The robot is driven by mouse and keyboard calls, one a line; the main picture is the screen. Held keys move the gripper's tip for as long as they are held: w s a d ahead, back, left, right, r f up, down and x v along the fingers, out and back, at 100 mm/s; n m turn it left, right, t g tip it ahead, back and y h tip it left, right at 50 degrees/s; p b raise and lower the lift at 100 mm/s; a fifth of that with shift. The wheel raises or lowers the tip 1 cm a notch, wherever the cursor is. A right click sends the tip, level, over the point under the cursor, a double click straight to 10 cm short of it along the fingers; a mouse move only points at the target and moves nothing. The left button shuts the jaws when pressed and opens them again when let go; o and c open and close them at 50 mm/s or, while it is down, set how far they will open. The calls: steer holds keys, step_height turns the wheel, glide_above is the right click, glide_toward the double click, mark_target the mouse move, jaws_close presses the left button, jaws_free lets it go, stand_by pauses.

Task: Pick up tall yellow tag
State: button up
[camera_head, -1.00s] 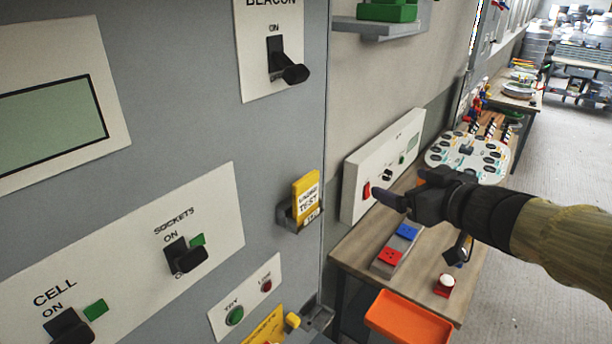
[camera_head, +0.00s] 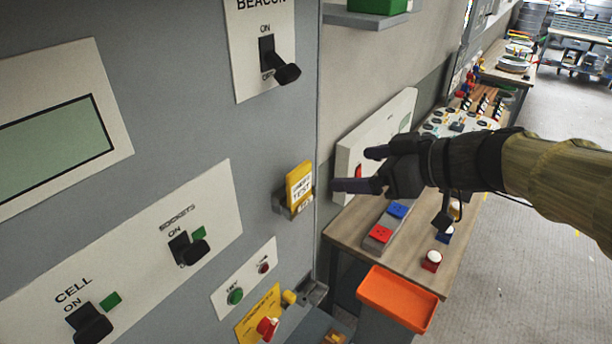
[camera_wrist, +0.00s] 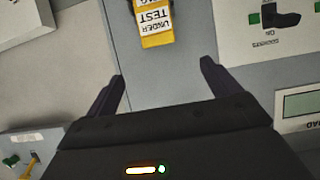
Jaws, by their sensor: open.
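The tall yellow tag (camera_head: 299,186) stands upright in a small grey holder (camera_head: 283,203) on the front of the grey cabinet, near its right edge. It has a white label reading "UNDER TEST". In the wrist view the tag (camera_wrist: 155,22) is upside down at the top, ahead of the fingers and cut off by the frame edge. My gripper (camera_head: 352,168) is open and empty, to the right of the tag and apart from it. In the wrist view the two fingertips of my gripper (camera_wrist: 162,72) are spread wide, with the tag beyond the gap between them.
The cabinet carries a beacon switch (camera_head: 278,66), a sockets switch (camera_head: 188,248), a cell switch (camera_head: 90,323) and green and red buttons (camera_head: 235,296). A white box (camera_head: 378,135) stands behind my gripper on a wooden bench (camera_head: 345,235). An orange tray (camera_head: 398,298) sits lower right.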

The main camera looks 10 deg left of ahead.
mark_target(302, 170)
steer(key=p+x, duration=0.1)
steer(key=x, duration=0.9)
steer(key=shift+d+r, duration=0.1)
steer(key=shift+p+x, duration=0.7)
steer(key=shift+x, duration=2)
steer(key=shift+w+d, duration=0.1)
steer(key=shift+w, duration=0.1)
steer(key=shift+d+r, duration=0.1)
steer(key=shift+s, duration=0.15)
